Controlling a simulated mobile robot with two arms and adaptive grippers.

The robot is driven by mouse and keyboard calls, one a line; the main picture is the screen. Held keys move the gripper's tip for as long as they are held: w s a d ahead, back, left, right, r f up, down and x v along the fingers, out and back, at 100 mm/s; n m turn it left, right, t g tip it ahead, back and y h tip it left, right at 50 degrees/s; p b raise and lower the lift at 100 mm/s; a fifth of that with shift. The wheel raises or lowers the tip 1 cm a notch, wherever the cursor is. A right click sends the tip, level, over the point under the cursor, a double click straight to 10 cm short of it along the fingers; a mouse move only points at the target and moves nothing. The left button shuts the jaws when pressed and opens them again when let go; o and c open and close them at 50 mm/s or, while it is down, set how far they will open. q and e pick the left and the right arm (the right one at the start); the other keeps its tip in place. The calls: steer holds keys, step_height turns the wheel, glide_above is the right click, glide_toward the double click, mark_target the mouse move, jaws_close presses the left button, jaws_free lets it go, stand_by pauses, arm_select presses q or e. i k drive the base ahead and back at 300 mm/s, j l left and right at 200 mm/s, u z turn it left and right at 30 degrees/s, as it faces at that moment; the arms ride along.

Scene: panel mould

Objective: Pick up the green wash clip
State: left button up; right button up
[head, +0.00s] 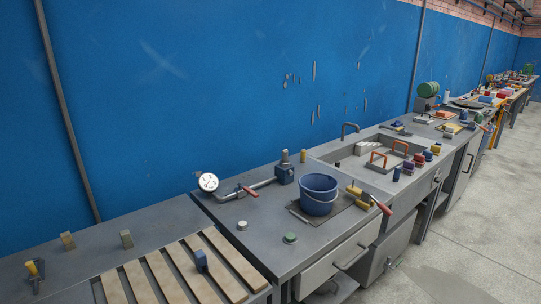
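I cannot pick out a green wash clip for certain. A small round green-topped piece (290,238) lies on the grey bench top, in front of the blue bucket and near the bench's front edge. It is too small for me to tell whether it is a clip. A larger green drum-like thing (428,89) stands far back along the bench row. Neither of my grippers shows in the head view.
A blue bucket (319,194) stands on the grey bench (262,248). A gauge (208,182) with a pipe and red-handled valve lies behind. Wooden slats (160,277) fill the left bench front. A sink (365,160) lies beyond. Open floor (480,240) is at right.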

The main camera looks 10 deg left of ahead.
mark_target(126, 238)
steer(key=u, duration=1.35)
steer(key=i+l+z, duration=0.15)
steer(key=l+z, duration=0.25)
steer(key=i+l+z, duration=0.15)
steer(key=z, duration=0.2)
